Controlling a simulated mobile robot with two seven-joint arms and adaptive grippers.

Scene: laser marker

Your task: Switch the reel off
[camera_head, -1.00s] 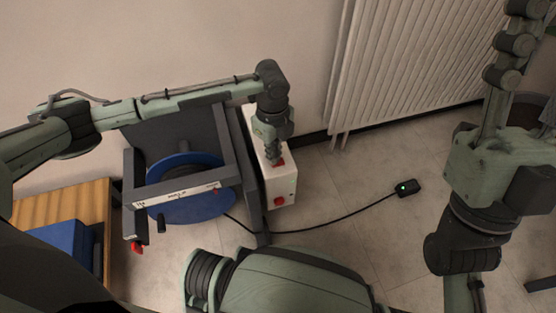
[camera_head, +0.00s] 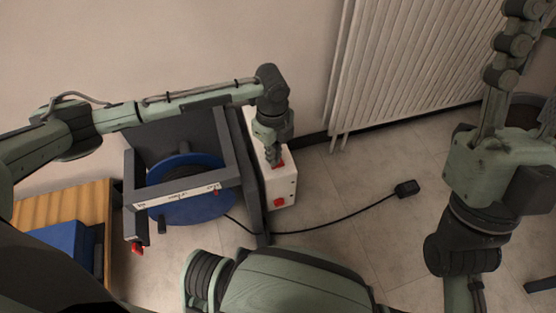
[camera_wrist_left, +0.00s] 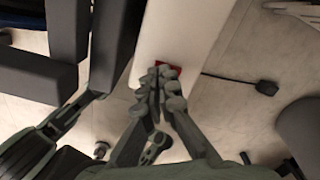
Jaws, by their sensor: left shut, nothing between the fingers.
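The reel (camera_head: 156,211) is a blue disc in a dark grey frame (camera_head: 228,150) at left in the head view. Beside it stands a white box (camera_head: 285,188) with a red switch on its top (camera_head: 281,163) and a red knob on its front (camera_head: 279,202). My left gripper (camera_head: 276,163) is shut and points down at the top switch. In the left wrist view its fingertips (camera_wrist_left: 160,70) partly cover the red switch (camera_wrist_left: 174,69); I cannot tell whether they touch it.
A black cable runs from the reel frame over the floor to a small black box (camera_head: 406,188), whose light is dark. A radiator (camera_head: 410,60) stands at the wall. A wooden surface with a blue block (camera_head: 62,245) is at lower left.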

